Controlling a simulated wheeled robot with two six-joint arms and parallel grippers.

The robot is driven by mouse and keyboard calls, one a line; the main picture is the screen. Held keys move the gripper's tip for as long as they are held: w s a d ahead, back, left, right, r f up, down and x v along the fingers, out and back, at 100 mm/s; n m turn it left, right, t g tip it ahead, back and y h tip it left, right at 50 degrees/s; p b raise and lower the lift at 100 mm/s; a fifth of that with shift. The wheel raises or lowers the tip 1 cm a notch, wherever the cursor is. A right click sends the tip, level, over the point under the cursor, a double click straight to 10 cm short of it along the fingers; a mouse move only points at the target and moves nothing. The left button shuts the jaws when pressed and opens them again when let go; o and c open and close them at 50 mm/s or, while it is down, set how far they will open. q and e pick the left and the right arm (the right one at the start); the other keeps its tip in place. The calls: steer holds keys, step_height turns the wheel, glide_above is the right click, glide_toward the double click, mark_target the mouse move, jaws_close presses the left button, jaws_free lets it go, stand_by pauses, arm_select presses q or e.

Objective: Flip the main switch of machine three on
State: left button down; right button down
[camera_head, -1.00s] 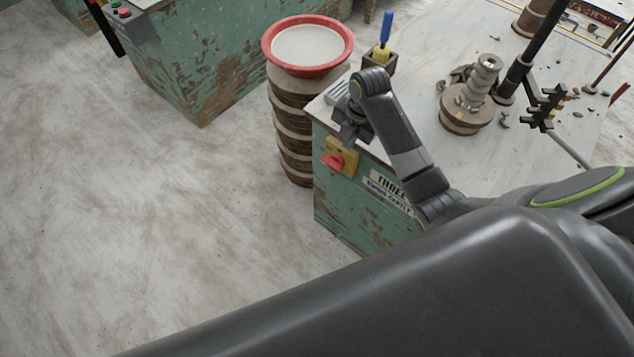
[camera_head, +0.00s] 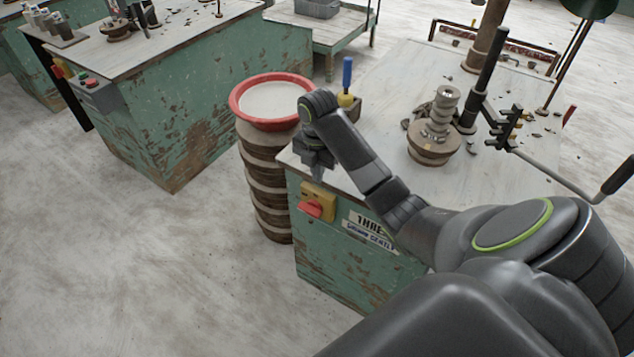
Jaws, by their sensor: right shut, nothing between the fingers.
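The main switch (camera_head: 311,208) of machine three is a red rotary handle on a yellow box (camera_head: 320,198) on the green front of the bench. The label reading "THREE" (camera_head: 370,222) is beside it, partly covered by my right arm. My right gripper (camera_head: 317,172) is shut and empty, pointing down at the bench's near left corner. It appears just above the switch box, apart from the red handle. The exact handle position is too small to tell. My left gripper is not in view.
A blue-handled tool (camera_head: 347,76) and a clay piece on a wheel (camera_head: 432,150) are on the benchtop. Another green bench (camera_head: 200,95) stands at back left. The floor at left is clear.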

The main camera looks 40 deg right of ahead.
steer(key=f+b, duration=0.1)
steer(key=f, duration=0.1)
steer(key=b, duration=0.9)
glide_above(317, 213)
step_height(317, 213, down, 8)
steer(key=shift+d+r, duration=0.1)
step_height(317, 213, down, 3)
steer(key=shift+f, duration=0.5)
steer(key=shift+t+p, duration=0.3)
steer(key=shift+t, duration=0.2)
steer(key=shift+s+y, duration=0.1)
steer(key=shift+y, duration=0.2)
